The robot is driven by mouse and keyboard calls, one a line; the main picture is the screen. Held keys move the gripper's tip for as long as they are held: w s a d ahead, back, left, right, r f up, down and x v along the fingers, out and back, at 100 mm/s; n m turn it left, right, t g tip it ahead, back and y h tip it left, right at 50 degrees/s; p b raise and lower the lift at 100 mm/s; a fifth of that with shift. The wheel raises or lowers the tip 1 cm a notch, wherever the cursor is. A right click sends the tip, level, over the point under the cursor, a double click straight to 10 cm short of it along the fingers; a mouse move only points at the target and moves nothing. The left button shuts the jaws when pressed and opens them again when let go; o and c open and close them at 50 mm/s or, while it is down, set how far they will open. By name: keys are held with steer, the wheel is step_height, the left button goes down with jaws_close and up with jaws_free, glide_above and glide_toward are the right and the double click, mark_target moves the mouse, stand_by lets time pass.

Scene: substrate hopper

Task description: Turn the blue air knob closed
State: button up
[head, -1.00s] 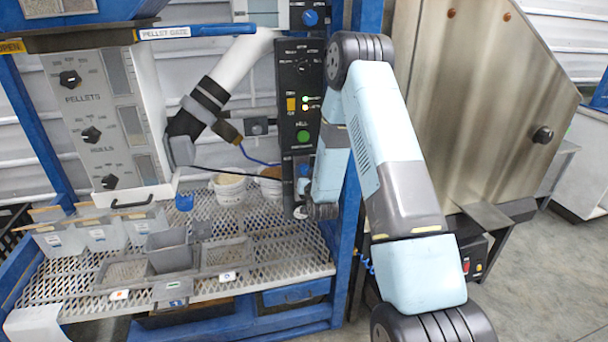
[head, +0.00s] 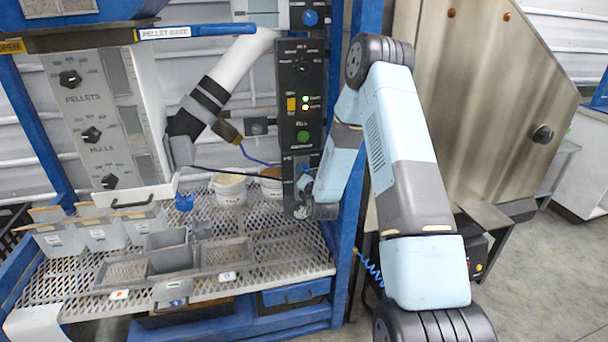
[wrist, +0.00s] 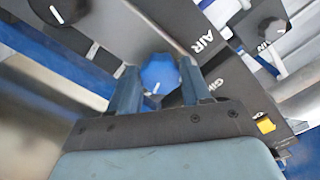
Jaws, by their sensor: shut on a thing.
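The blue air knob (wrist: 160,74) shows in the wrist view beside the white word AIR on a dark panel. A short white mark on its face points toward the bottom of that view. My gripper (wrist: 158,76) has one finger on each side of the knob and is shut on it. In the head view my gripper (head: 304,184) is at the lower part of the tall black control panel (head: 302,75), where the arm and gripper largely hide the knob.
Another blue knob (head: 311,18) is higher on the frame. A blue post (head: 345,200) stands close to my arm, with a large metal hopper (head: 470,110) to the right. White tubs (head: 229,190) and grey bins (head: 170,250) stand on the mesh shelf (head: 285,250) at left.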

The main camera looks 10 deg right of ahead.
steer(key=m, duration=1.2)
steer(key=shift+s+d+f+m, duration=0.1)
steer(key=shift+d+f+m, duration=0.1)
steer(key=shift+m, duration=0.1)
stand_by(0.4)
steer(key=o, duration=0.8)
steer(key=shift+o, duration=1.3)
steer(key=shift+a+r, duration=0.1)
steer(key=shift+a, duration=0.05)
steer(key=s, duration=1.3)
steer(key=shift+s, duration=0.3)
